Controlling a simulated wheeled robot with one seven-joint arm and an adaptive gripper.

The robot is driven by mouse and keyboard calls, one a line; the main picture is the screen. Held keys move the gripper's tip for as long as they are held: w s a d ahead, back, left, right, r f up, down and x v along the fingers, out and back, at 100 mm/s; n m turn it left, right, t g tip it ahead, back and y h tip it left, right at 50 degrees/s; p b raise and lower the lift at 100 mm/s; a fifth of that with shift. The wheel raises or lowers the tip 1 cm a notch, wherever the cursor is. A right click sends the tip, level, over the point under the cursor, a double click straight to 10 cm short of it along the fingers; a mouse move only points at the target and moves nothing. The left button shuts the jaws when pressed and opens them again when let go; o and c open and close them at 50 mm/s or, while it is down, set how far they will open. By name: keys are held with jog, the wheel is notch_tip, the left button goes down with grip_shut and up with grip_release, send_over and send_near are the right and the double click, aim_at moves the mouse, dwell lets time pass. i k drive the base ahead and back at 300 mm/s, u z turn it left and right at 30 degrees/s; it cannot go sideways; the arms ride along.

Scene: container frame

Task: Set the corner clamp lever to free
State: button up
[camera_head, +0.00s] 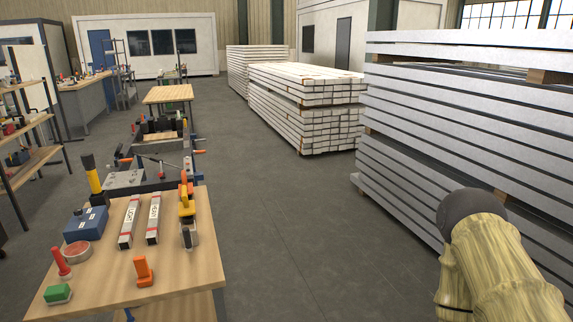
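I cannot tell for sure which part is the corner clamp lever. A low fixture with grey metal plates (124,180) stands just beyond the near wooden bench, with dark parts and small red-orange handles around it. A thin bar with a red end (155,160) lies across its middle. The fixture's lower part is hidden behind the bench. A pale yellow-brown link of my arm with a dark round cap shows at the lower right. My gripper is not in view.
Stacked white beams (470,130) line the right. The grey floor between is clear.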

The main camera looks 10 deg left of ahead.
aim_at(116, 162)
jog(key=i, duration=4.05)
jog(key=u, duration=0.95)
jog(key=i, duration=2)
jog(key=u, duration=2.8)
